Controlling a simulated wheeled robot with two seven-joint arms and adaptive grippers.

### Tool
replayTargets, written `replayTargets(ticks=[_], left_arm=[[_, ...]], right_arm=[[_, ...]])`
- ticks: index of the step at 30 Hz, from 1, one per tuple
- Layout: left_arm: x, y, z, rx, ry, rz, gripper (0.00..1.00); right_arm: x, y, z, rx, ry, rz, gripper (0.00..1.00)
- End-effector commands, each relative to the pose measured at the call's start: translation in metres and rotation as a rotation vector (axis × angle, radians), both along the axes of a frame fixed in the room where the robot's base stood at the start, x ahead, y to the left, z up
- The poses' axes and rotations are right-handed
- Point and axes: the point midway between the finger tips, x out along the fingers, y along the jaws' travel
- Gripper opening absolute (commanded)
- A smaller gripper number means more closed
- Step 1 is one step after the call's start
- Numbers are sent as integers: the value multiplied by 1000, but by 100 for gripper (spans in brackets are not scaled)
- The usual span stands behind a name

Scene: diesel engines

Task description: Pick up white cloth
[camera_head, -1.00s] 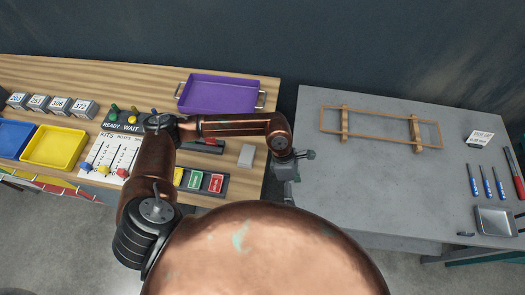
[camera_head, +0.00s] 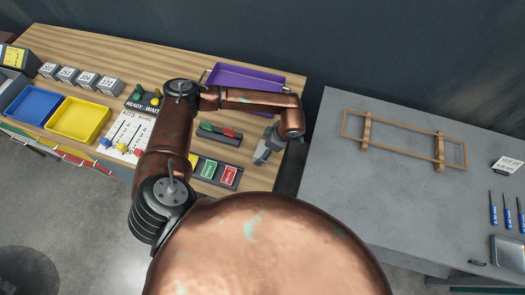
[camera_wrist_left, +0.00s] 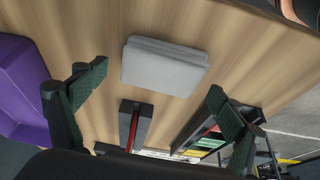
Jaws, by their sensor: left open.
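The white cloth (camera_wrist_left: 165,66) is a folded, light grey-white rectangle lying flat on the wooden table, seen in the left wrist view. My left gripper (camera_wrist_left: 150,108) is open, with one finger to the left of the cloth and the other to the lower right. The cloth lies between and beyond the fingertips, and nothing is held. In the head view my left gripper (camera_head: 266,146) hangs over the right end of the wooden table and largely covers the cloth. My right gripper does not show.
A purple tray (camera_head: 245,77) is at the table's back, left of the gripper in the wrist view. A switch strip (camera_head: 219,133) and a panel with green and red labels (camera_head: 217,172) lie nearby. A grey table (camera_head: 385,200) with a wooden frame (camera_head: 403,139) stands right, across a gap.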

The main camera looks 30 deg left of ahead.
Motion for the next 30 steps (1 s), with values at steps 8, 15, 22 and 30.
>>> replayTargets(ticks=[8,15,22,30], left_arm=[[-2,5,-13,-1,1,0,89],[-2,6,-13,-1,0,1,76],[-2,5,-12,-1,0,1,60],[-2,5,-12,-1,0,1,42]], right_arm=[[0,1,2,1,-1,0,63],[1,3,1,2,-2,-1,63],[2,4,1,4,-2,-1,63],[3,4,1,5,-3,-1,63]])
